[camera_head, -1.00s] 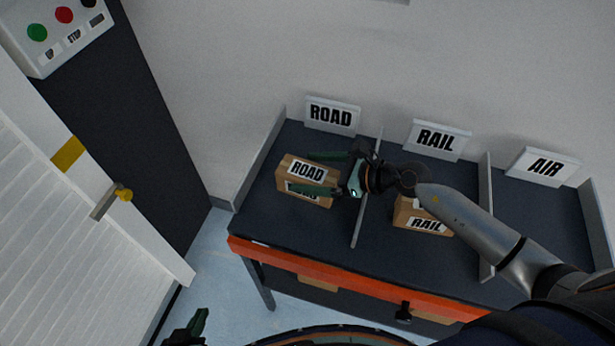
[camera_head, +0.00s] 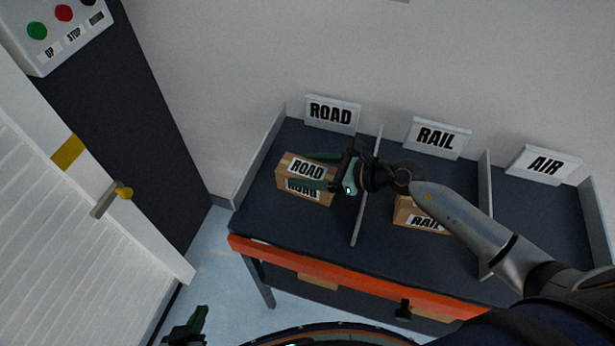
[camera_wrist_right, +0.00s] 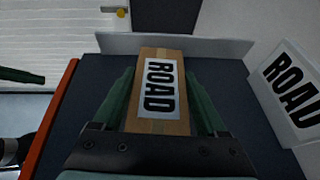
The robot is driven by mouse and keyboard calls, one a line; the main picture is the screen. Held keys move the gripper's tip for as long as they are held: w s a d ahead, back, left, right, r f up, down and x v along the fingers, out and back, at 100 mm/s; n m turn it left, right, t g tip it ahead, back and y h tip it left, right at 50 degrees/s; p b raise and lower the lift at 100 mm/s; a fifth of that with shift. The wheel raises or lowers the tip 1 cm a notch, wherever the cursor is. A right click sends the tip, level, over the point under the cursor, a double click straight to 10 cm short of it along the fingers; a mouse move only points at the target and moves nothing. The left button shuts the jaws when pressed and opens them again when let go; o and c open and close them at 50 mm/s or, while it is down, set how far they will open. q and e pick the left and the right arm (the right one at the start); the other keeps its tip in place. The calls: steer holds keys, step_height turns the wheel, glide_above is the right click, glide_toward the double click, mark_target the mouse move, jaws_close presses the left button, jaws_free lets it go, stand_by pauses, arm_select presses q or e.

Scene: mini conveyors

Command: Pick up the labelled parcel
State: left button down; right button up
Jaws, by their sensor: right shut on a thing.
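The parcel labelled ROAD (camera_head: 303,183) is a brown box with white ROAD labels on its top and front. It stands in the ROAD compartment at the left of the dark table. My right gripper (camera_head: 322,173) has its green fingers along the two sides of this parcel, shut on it. In the right wrist view the parcel (camera_wrist_right: 158,92) fills the space between the fingers of my right gripper (camera_wrist_right: 160,95). A second parcel, labelled RAIL (camera_head: 420,215), sits in the middle compartment, partly hidden by my right arm. My left gripper (camera_head: 198,322) shows only in part at the bottom edge.
ROAD (camera_head: 332,115), RAIL (camera_head: 438,138) and AIR (camera_head: 543,165) signs stand at the table's back. Thin dividers (camera_head: 357,220) part the compartments. The visible part of the AIR compartment is clear.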

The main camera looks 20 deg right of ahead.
jaws_close()
steer(key=shift+r, duration=0.1)
